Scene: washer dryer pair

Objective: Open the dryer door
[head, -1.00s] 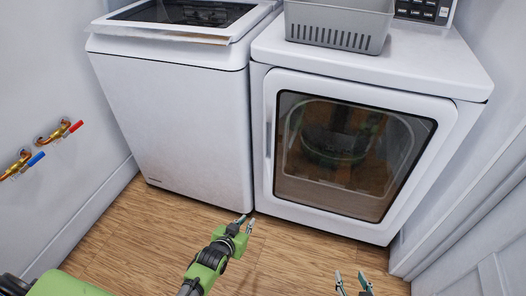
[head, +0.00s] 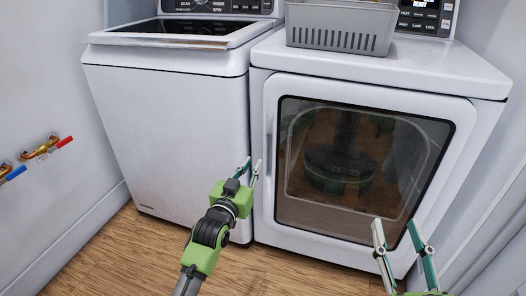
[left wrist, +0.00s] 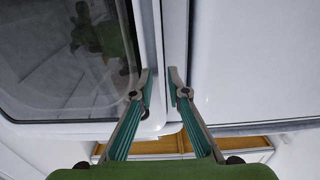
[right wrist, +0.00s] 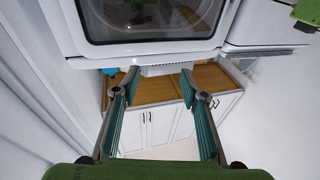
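The white dryer (head: 400,66) stands on the right, and its door (head: 265,190) with a dark window looks closed. The door's handle recess (head: 269,130) is on the door's left edge. My left gripper (head: 250,168) is in front of the gap between washer and dryer, below the handle. In the left wrist view the left gripper (left wrist: 160,80) is open and empty, with the door edge (left wrist: 140,50) just beyond its fingertips. My right gripper (head: 396,232) is in front of the dryer's lower right; in the right wrist view it (right wrist: 160,80) is open and empty.
The white washer (head: 165,120) stands left of the dryer. A grey basket (head: 340,28) sits on the dryer top. Red and blue water valves (head: 45,148) stick out from the left wall. A wall (head: 500,190) is close on the right. The wooden floor (head: 110,255) in front is clear.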

